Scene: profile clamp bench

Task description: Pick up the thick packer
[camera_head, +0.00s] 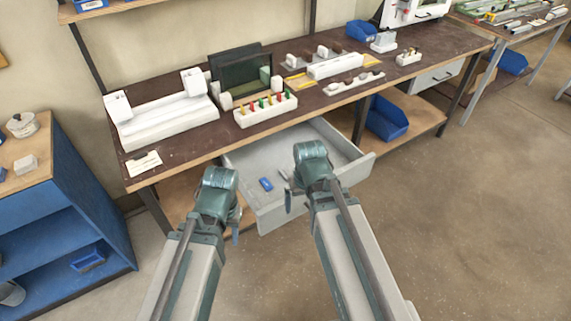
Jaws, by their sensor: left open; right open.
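A small blue block (266,184) lies on the floor of the open grey drawer (248,160) under the bench; no label shows whether it is the thick packer. A thin dark item (283,174) lies to its right in the drawer. My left gripper (236,226) is open at the drawer's left front, apart from the block and largely hidden by my wrist. My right gripper (290,198) is open above the drawer's front side, right of the block. Both look empty. A white rack (266,112) on the bench holds several coloured upright pieces.
A white clamp fixture (165,120) and a dark-framed screen (240,72) stand on the brown bench (200,140). The drawer's raised walls surround the block. A blue bin (386,120) sits on the lower shelf at right. The floor (460,220) at right is clear.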

